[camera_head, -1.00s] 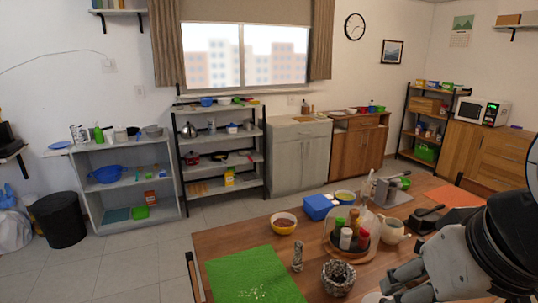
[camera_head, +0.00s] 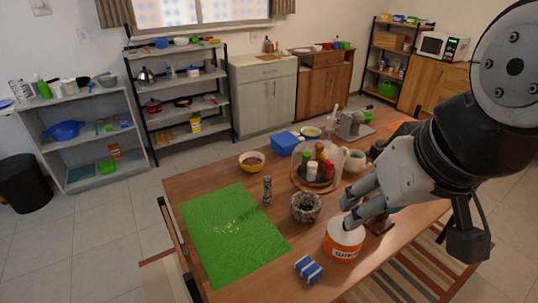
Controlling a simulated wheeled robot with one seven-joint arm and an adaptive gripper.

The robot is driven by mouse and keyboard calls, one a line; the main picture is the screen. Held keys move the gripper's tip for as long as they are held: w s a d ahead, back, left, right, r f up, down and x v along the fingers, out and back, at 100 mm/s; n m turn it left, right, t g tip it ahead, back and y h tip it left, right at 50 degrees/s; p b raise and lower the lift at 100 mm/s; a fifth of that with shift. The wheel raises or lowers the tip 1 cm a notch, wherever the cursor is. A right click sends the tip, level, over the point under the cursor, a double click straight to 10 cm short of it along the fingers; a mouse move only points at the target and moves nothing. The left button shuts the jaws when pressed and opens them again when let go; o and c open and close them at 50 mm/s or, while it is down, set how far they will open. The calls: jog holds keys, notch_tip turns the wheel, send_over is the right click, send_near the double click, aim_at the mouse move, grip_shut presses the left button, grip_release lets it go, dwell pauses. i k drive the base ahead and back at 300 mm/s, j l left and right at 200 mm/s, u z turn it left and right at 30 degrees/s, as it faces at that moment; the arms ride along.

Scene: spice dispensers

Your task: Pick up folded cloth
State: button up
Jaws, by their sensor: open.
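The folded cloth (camera_head: 309,268) looks like a small blue block with white stripes. It lies near the front edge of the wooden table (camera_head: 235,278), right of the green mat's near corner. My gripper (camera_head: 349,211) is open and appears empty, up and to the right of the cloth and apart from it. Its fingers point left, over a white and orange tub (camera_head: 343,240), and hide part of the tub's top. I cannot tell whether they touch it.
A green mat (camera_head: 228,230) covers the table's left part. A dark stone mortar (camera_head: 305,207), a pepper mill (camera_head: 267,190) and a round tray of spice bottles under a clear cover (camera_head: 318,160) stand behind the cloth. A bowl (camera_head: 251,161) and blue box (camera_head: 285,141) are farther back.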

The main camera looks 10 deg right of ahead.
aim_at(306, 267)
jog(key=k+l+u, duration=0.15)
jog(key=u, duration=0.2)
jog(key=k+l+u, duration=0.1)
jog(key=u, duration=0.25)
jog(key=k, duration=0.1)
